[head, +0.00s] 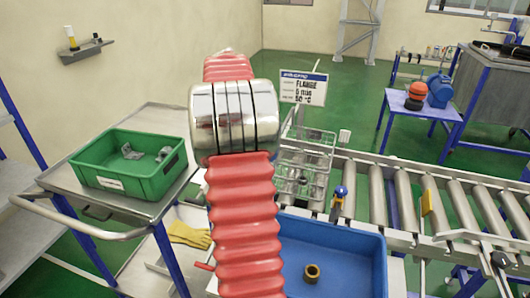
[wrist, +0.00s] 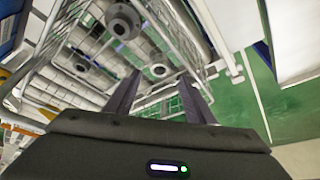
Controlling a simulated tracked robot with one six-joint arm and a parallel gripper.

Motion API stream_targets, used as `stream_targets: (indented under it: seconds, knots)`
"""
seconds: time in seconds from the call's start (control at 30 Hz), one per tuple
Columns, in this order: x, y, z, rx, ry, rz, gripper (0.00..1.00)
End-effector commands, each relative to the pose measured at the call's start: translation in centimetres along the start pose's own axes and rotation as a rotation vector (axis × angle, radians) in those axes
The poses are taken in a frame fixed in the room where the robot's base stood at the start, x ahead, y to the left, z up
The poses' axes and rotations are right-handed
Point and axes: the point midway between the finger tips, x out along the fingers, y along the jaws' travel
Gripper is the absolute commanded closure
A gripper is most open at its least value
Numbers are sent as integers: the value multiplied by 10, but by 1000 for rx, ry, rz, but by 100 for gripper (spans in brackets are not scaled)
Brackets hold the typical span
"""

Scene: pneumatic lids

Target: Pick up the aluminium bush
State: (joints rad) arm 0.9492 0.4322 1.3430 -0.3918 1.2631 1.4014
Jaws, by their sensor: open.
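In the wrist view my gripper (wrist: 159,76) is open, its two dark fingers apart and pointing into a wire basket (wrist: 60,95). A grey metal bush-like ring (wrist: 158,70) with a dark hole shows in line with the gap between the fingertips; I cannot tell how far beyond them it is.
A blue tray (head: 365,245) holds a brass-coloured bush (head: 311,274). A green bin (head: 115,184) with grey metal pieces stands on a trolley at left. A roller conveyor (head: 430,200) runs to the right. A sign (head: 303,87) rises behind the basket, whose wire walls surround the rings.

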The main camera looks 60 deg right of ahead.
Motion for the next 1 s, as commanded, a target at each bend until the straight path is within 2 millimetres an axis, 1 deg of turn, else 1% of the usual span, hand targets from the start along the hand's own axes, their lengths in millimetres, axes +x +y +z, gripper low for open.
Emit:
stream_targets:
  seconds: [0.1, 0.47, 0.57, 0.8, 0.9, 1.0]
  knots:
    - [6, 0, 0, 0, 0, -1, 51]
    - [9, 0, 0, 0, 0, -1, 51]
    - [17, 0, 1, -1, 0, 1, 51]
    - [48, 1, 2, 0, 0, 1, 51]
    - [56, 1, 2, 0, 1, 0, 51]
    - [58, 0, 3, 0, 1, -1, 51]
